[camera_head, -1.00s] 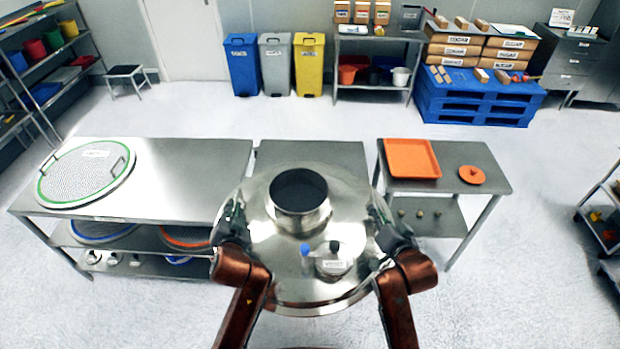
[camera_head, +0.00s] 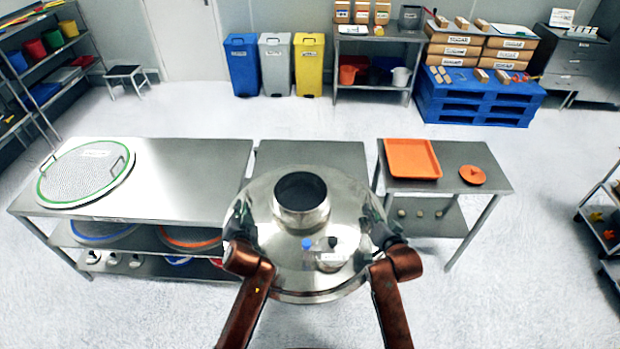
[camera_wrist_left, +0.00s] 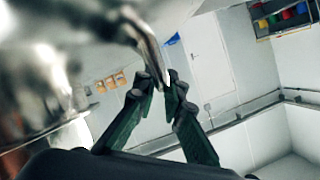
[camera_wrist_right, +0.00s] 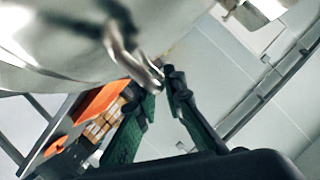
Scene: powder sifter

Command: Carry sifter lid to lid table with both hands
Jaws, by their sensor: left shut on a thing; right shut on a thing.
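The sifter lid (camera_head: 265,240) is a shiny steel dome with a dark open collar at its top. It is held up in the middle of the head view and overlaps the near part of a bare steel table (camera_head: 318,154). My left gripper (camera_head: 240,222) is at its left edge. In the left wrist view its fingers (camera_wrist_left: 160,88) are shut on a curved lid handle (camera_wrist_left: 147,45). My right gripper (camera_head: 382,232) is at the right edge, partly hidden. In the right wrist view its fingers (camera_wrist_right: 160,82) are shut on the other handle (camera_wrist_right: 125,48).
A steel table (camera_head: 190,165) on the left carries a round green-rimmed sieve (camera_head: 85,175). A smaller table (camera_head: 448,170) on the right carries an orange tray (camera_head: 412,158) and a small orange disc (camera_head: 472,174). Open floor lies behind the tables.

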